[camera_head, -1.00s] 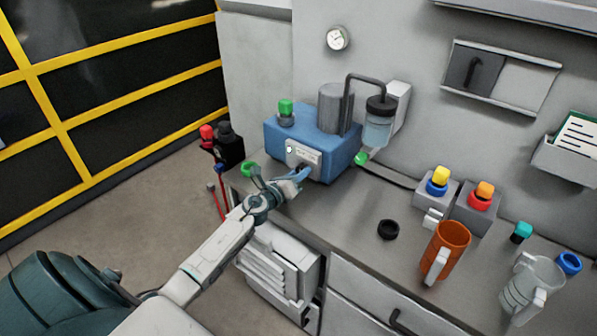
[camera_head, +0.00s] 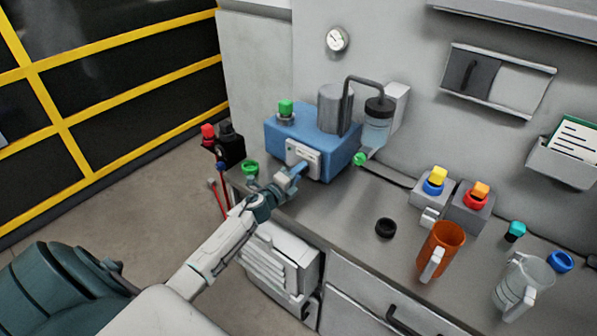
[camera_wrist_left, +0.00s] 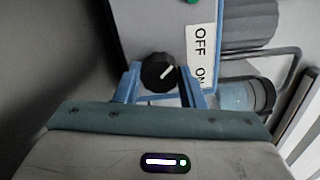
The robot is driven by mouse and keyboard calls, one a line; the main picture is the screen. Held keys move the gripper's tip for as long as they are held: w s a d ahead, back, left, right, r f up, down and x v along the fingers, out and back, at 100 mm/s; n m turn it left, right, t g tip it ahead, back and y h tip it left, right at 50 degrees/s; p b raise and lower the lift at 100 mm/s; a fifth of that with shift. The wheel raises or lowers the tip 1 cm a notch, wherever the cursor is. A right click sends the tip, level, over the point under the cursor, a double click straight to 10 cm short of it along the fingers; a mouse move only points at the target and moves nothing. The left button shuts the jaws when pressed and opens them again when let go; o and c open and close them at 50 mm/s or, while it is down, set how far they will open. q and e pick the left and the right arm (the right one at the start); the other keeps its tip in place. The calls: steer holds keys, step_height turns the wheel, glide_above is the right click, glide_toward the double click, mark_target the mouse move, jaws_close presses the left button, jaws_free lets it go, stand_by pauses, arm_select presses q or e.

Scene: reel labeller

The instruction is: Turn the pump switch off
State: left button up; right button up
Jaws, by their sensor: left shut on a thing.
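The pump is a blue box (camera_head: 338,150) on the bench in the head view, with a grey cylinder on top. A white label plate (camera_head: 303,156) is on its front. My left gripper (camera_head: 293,172) is at the pump's front. Its blue fingers (camera_wrist_left: 159,80) are shut on the knob's two sides. The head view hides the knob. My right gripper is not in view.
A green cap (camera_head: 285,107) sits on the pump, and a jar (camera_head: 378,125) stands beside it. A green ring (camera_head: 250,168) lies near the bench's left edge. A black ring (camera_head: 385,228), an orange mug (camera_head: 440,250) and a clear jug (camera_head: 522,285) stand to the right.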

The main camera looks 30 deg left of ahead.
arm_select(q)
steer(key=shift+n, duration=0.3)
steer(key=o, duration=1)
steer(key=s+b, duration=0.1)
steer(key=s, duration=0.1)
steer(key=s+b, duration=0.1)
steer(key=s, duration=0.1)
steer(key=s+b, duration=0.1)
steer(key=s, duration=0.1)
steer(key=shift+s+a+f, duration=0.2)
steer(key=shift+a+f, duration=0.1)
steer(key=shift+f, duration=0.1)
steer(key=s+b, duration=0.3)
steer(key=shift+a+r, duration=0.1)
steer(key=shift+a, duration=0.05)
steer(key=shift+s+r+b, duration=0.1)
steer(key=shift+s+b, duration=0.35)
steer(key=shift+b, duration=0.1)
steer(key=shift+s+r, duration=0.15)
steer(key=shift+s, duration=0.1)
